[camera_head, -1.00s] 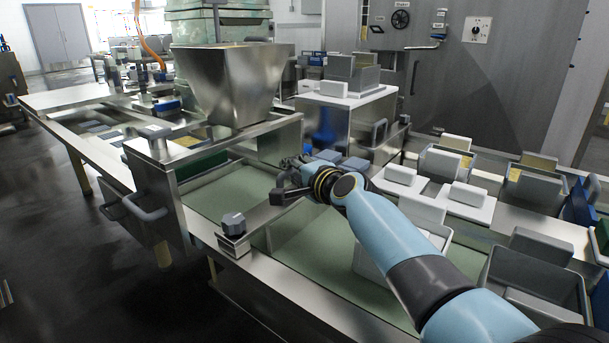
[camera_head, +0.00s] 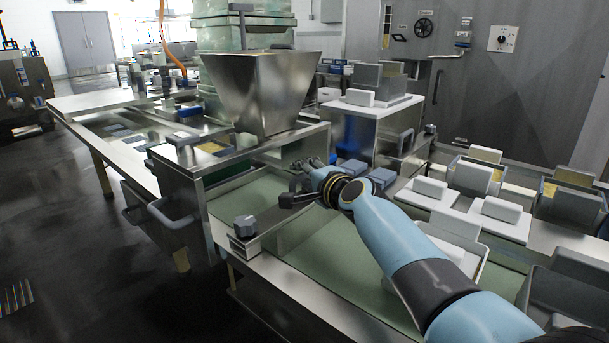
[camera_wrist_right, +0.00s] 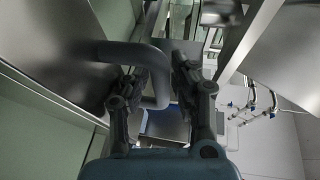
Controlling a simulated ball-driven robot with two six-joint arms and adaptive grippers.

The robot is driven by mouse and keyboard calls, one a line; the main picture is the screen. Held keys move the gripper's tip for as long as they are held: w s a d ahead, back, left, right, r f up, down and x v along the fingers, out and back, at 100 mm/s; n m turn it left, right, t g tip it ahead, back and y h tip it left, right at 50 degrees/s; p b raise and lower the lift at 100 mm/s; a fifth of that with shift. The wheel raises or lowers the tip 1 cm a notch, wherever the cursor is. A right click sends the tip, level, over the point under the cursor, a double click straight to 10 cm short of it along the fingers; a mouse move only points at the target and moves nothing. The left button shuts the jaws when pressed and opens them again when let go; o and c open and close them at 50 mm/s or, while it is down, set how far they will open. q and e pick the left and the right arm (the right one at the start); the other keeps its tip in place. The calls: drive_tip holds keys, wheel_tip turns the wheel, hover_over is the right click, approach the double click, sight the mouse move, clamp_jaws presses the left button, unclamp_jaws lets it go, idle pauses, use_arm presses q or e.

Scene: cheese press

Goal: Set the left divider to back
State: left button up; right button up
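My right gripper (camera_head: 296,182) is in front of the steel frame under the hopper, above the green belt. Its two fingers are spread apart. In the right wrist view the fingers (camera_wrist_right: 158,85) point away from the camera, and a bent grey handle (camera_wrist_right: 135,50) crosses the left finger and comes down into the gap. I cannot tell whether they touch. The handle seems to join a metal plate (camera_wrist_right: 50,50) at upper left. I cannot tell for sure which plate is the left divider. My left gripper is out of view.
A steel hopper (camera_head: 262,88) stands over the frame. A grey knob (camera_head: 245,225) sits on the front rail. White-lidded moulds (camera_head: 430,188) and grey boxes stand at right. A handled steel housing (camera_head: 178,190) is at left.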

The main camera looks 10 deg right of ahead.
drive_tip(key=shift+s+d, duration=0.1)
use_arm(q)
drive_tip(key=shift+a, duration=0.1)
use_arm(e)
drive_tip(key=v, duration=1.1)
drive_tip(key=shift+s, duration=0.4)
drive_tip(key=shift+d, duration=0.15)
